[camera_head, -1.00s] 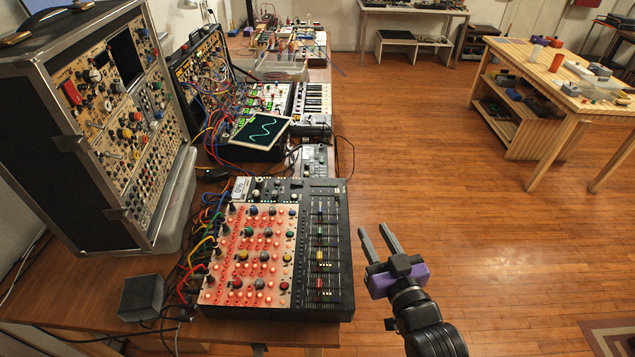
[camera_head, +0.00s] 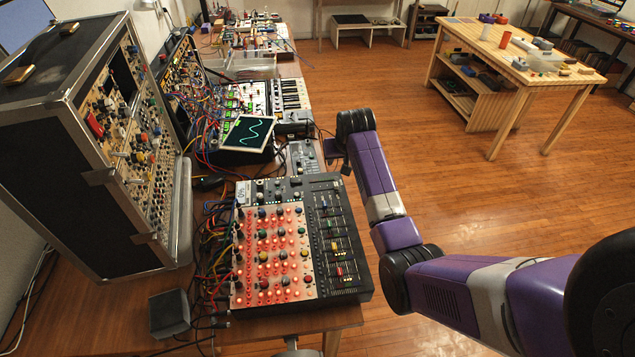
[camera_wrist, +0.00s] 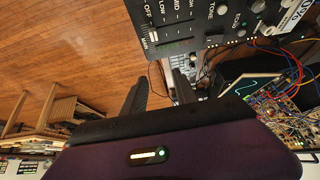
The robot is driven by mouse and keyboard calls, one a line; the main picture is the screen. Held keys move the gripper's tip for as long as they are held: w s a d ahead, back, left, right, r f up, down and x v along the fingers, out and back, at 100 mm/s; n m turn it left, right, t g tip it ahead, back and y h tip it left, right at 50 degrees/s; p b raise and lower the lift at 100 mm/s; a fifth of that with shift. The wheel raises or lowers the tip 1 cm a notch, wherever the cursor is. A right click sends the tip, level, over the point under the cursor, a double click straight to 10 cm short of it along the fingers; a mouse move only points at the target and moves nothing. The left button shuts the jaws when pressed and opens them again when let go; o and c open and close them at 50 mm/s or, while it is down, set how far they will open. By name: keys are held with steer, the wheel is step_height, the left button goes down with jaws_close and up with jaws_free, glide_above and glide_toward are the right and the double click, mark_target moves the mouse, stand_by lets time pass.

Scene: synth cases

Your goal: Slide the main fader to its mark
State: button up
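The mixer (camera_head: 352,291) lies on the bench, with a black fader strip (camera_head: 331,225) down its right side.
A tall black synth case (camera_head: 60,170) stands left of the mixer. A small screen with a green wave (camera_head: 248,133) and patch cables (camera_head: 212,235) sit behind and beside it. A wooden table (camera_head: 520,75) stands far right. Open floor (camera_head: 470,210) lies right of the bench.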

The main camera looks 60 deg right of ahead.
mark_target(336, 184)
steer(key=shift+g+y, duration=0.6)
steer(key=shift+y, duration=0.1)
steer(key=shift+a+f, duration=0.2)
steer(key=shift+f, duration=4.65)
jaws_close()
